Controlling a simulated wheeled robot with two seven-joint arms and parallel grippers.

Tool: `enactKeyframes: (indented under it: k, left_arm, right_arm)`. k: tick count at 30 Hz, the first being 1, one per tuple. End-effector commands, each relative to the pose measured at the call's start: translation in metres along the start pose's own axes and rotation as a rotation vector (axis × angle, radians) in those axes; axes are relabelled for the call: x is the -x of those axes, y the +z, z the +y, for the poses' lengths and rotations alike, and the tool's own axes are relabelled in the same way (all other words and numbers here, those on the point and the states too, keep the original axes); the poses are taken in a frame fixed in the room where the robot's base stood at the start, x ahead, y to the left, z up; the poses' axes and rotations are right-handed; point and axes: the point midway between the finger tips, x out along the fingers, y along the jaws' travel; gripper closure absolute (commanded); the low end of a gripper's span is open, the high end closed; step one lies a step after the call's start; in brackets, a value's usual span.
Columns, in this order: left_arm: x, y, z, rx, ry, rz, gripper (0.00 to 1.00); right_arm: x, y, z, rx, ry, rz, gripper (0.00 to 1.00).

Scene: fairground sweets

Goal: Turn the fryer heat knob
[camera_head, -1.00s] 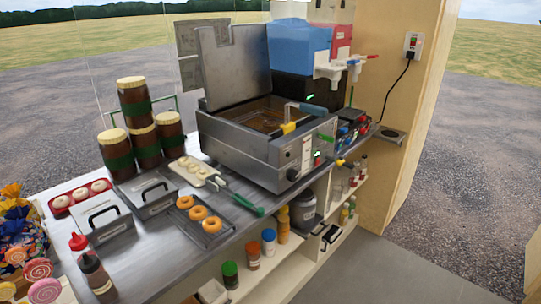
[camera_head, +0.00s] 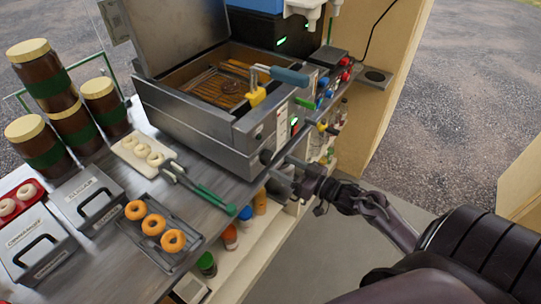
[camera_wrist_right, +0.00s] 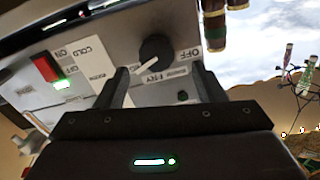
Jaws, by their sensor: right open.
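The grey metal fryer (camera_head: 200,125) stands on the counter with its lid raised. Its black round heat knob (camera_head: 266,156) is low on the front panel. In the right wrist view the knob (camera_wrist_right: 156,48) shows with a white pointer, beside labels reading OFF, FRY and COLD. My right gripper (camera_head: 288,172) is in front of the panel near the knob. In the right wrist view its open fingers (camera_wrist_right: 162,78) stand either side of the knob's line, with the knob just beyond the tips; contact cannot be told. My left gripper is not in view.
A red switch (camera_wrist_right: 46,68) with a green light is on the same panel. A basket handle (camera_head: 290,76) sticks out over the fryer's front. A tray of doughnuts (camera_head: 185,253) and green-handled tongs (camera_head: 215,198) lie on the counter. Shelves with bottles are below.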

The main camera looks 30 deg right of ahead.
Motion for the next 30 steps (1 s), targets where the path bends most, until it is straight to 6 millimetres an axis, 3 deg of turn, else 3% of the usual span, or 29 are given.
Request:
enactKeyframes:
  k: [4, 9, 14, 19, 30]
  left_arm:
    - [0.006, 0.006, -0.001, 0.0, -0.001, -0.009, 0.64]
    - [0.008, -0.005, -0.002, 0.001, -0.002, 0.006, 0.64]
    - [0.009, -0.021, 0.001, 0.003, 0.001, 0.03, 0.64]
    - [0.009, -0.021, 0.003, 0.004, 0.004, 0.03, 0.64]
    - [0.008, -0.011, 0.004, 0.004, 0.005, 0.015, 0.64]
  right_arm:
    - [-0.025, -0.002, 0.0, 0.001, 0.001, 0.002, 0.37]
    - [-0.04, -0.001, 0.0, 0.001, 0.001, 0.001, 0.37]
    - [-0.044, 0.0, 0.001, 0.001, 0.002, -0.001, 0.37]
    - [-0.044, 0.001, 0.001, 0.001, 0.002, -0.001, 0.37]
    - [-0.044, 0.0, 0.001, 0.001, 0.002, -0.001, 0.82]
